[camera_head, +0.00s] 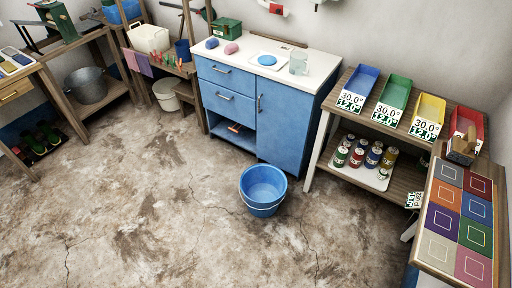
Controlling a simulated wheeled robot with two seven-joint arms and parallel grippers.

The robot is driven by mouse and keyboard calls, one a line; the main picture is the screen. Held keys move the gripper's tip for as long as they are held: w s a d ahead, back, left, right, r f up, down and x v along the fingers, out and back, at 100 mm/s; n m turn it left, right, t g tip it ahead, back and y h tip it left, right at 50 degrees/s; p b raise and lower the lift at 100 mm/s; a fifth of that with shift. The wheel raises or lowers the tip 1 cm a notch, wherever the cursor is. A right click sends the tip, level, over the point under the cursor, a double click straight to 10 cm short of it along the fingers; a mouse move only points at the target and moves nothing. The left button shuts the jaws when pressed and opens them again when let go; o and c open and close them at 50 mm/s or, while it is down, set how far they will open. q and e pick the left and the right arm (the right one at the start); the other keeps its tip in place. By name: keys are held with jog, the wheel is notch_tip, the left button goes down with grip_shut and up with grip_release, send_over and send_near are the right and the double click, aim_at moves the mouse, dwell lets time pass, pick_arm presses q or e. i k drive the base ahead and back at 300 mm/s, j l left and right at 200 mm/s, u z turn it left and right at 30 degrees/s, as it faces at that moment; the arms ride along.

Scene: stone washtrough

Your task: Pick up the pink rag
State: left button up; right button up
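A small pink lump, which looks like a bunched rag (231,48), lies on the white countertop (300,55) of the blue cabinet, near its left end. A blue lump of similar shape (212,43) lies just left of it. A pink cloth (143,63) and a purple cloth (131,60) hang from the front of the wooden shelf to the left. Neither of my grippers is in view.
A green box (228,28), a blue round thing on a white square (267,60) and a clear jug (299,64) share the countertop. A blue bucket (262,190) stands on the floor before the cabinet. The floor left of it is clear.

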aim_at(229, 49)
jog(key=i+j+z, duration=0.15)
jog(key=i+j, duration=0.15)
jog(key=i+j+z, duration=0.2)
jog(key=j, duration=0.2)
jog(key=i+j+z, duration=0.15)
jog(key=i+j, duration=0.15)
jog(key=j, duration=0.15)
